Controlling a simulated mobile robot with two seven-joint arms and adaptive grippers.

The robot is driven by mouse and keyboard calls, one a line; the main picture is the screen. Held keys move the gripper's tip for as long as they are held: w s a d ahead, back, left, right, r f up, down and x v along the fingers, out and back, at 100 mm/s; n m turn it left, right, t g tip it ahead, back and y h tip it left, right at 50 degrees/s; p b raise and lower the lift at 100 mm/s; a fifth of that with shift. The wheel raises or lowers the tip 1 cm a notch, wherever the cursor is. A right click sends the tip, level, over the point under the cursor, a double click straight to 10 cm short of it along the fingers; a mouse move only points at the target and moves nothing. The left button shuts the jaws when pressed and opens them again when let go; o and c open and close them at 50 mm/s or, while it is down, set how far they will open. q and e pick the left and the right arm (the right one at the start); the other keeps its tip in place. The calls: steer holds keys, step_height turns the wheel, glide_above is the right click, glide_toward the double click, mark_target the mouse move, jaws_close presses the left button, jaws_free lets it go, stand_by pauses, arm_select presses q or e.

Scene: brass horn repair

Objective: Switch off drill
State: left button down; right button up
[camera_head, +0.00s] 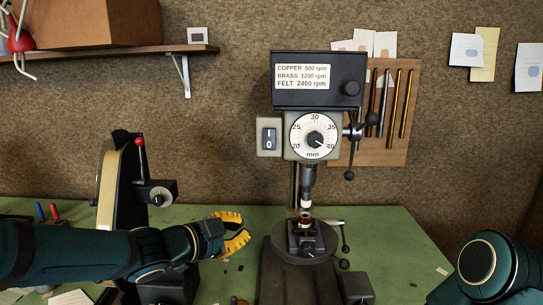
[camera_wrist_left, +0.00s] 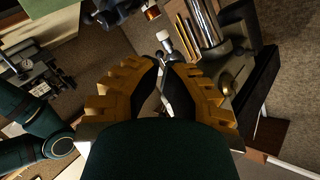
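The drill press (camera_head: 319,75) stands at the middle of the bench, with a black head and a round dial (camera_head: 314,136). Its power switch (camera_head: 268,139), a dark rocker marked I over 0 on a grey box, is on the left side of the drill head. I cannot tell which way the rocker is pressed. My left gripper (camera_head: 246,228) is low and left of the drill, below the switch and well apart from it. Its yellow fingers are parted and empty; they also show in the left wrist view (camera_wrist_left: 166,66). My right gripper is out of view.
A machine with a red-knobbed lever (camera_head: 140,150) stands behind my left arm. A vise (camera_head: 305,238) holding a small copper-coloured part sits under the drill chuck. Feed handles (camera_head: 352,150) stick out to the right. The green bench (camera_head: 395,250) is mostly clear at right.

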mark_target(269, 139)
arm_select(q)
steer(key=s+r+m, duration=0.3)
steer(key=r+m, duration=0.1)
steer(key=r, duration=0.5)
steer(key=s+r+m+h+p, duration=0.1)
steer(key=s+r+m, duration=0.2)
steer(key=r, duration=0.6)
steer(key=shift+a+m+h, duration=0.25)
steer(key=shift+m+h, duration=0.05)
steer(key=shift+m, duration=0.9)
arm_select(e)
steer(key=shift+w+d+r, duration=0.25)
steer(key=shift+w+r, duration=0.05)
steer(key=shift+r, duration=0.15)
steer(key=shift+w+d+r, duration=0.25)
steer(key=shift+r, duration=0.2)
arm_select(q)
steer(key=x, duration=0.4)
steer(key=w+a+b+x, duration=0.1)
steer(key=x, duration=0.7)
steer(key=shift+w+a+b, duration=0.25)
steer(key=shift+a+b, duration=0.05)
steer(key=shift+b, duration=0.05)
steer(key=shift+w, duration=0.6)
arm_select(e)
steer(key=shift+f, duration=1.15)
arm_select(q)
steer(key=shift+a, duration=0.1)
